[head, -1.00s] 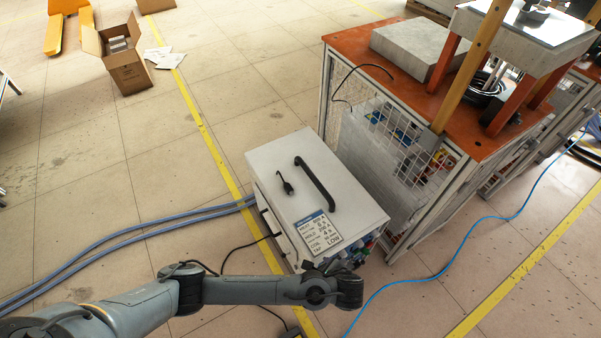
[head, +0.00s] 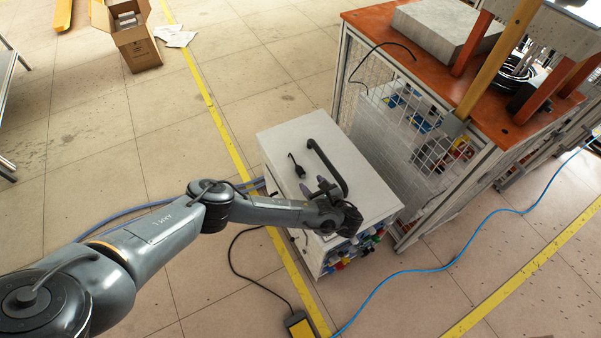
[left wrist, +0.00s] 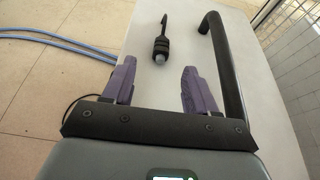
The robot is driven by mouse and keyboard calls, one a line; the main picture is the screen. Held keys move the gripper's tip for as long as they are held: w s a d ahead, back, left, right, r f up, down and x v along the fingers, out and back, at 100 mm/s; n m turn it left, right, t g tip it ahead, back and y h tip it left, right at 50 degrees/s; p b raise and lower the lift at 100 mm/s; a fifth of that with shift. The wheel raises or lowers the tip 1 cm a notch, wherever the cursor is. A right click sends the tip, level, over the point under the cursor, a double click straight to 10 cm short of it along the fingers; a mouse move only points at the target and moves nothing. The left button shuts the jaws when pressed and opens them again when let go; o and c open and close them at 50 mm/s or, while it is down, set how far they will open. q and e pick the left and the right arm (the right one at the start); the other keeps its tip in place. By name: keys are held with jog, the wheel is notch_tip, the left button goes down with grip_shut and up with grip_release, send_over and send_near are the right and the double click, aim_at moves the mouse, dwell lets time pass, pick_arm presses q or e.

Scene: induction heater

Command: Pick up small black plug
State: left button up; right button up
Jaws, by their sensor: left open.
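The small black plug (head: 300,172) lies on the white top of the heater box (head: 285,135), left of the box's black handle. In the left wrist view the plug (left wrist: 160,46) lies ahead of my left gripper, with its grey end toward me and a short cord stub at its far end. My left gripper (head: 316,187) is over the near part of the box top, close to the plug. Its two purple fingers (left wrist: 155,82) are spread, with nothing between them. The plug is beyond the fingertips, between their lines. My right gripper is not in view.
The curved black handle (head: 328,166) stands up from the box top, close to the right finger. An orange-topped caged bench (head: 400,62) stands right behind the box. Blue hoses, a blue cable (head: 440,262) and a yellow pedal (head: 299,324) lie on the floor.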

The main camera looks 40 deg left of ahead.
aim_at(302, 173)
pick_arm(q)
jog(key=b+x, duration=0.1)
jog(key=x, duration=0.2)
jog(key=shift+a+f, duration=0.15)
jog(key=shift+f, duration=0.05)
jog(key=shift+w+a, duration=0.15)
jog(key=shift+a, duration=0.15)
jog(key=b+x, duration=0.4)
jog(key=shift+w+d+f, duration=0.1)
jog(key=shift+w+f, duration=0.05)
jog(key=shift+f, duration=0.15)
jog(key=shift+w+a, duration=0.15)
jog(key=shift+a, duration=0.3)
jog(key=shift+d, duration=0.1)
jog(key=shift+c, duration=0.4)
jog(key=c, duration=1)
